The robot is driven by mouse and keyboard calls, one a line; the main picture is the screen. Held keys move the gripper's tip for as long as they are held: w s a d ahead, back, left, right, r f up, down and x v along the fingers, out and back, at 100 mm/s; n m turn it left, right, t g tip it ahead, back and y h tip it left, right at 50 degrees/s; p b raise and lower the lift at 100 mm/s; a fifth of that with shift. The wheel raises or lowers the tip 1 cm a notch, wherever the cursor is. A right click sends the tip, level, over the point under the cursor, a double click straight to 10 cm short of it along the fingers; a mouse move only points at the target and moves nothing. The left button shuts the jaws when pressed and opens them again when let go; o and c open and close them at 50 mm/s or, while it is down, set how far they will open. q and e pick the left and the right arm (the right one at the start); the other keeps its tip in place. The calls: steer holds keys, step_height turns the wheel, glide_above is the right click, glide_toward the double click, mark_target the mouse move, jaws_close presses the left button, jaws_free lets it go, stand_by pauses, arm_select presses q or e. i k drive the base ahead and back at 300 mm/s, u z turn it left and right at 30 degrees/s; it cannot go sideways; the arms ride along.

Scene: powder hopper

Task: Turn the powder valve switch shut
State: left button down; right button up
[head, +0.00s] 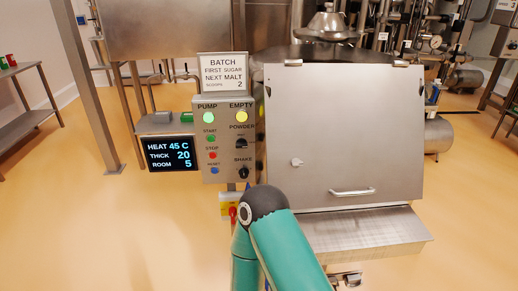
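The powder switch (241,143) is a small black knob under the POWDER label on the right side of the grey control panel (225,106). Its exact turn is too small to read. A similar black SHAKE knob (241,172) sits below it. One of my arms, teal with a black joint, rises from the bottom centre, and the joint is just below the panel's lower right corner. Neither of my grippers can be made out. The EMPTY lamp (241,116) glows yellow and the PUMP lamp (209,117) glows pale green.
Green, red and blue buttons (212,155) line the panel's left side. A black display (170,154) stands left of it. The steel hopper (345,125) with a handle and front ledge (365,232) is close on the right. The floor (100,225) at left is clear.

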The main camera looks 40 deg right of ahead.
mark_target(241, 144)
steer(key=z, duration=0.3)
steer(key=k, duration=0.35)
steer(key=z, duration=0.45)
steer(key=i, duration=0.5)
steer(key=z, duration=0.05)
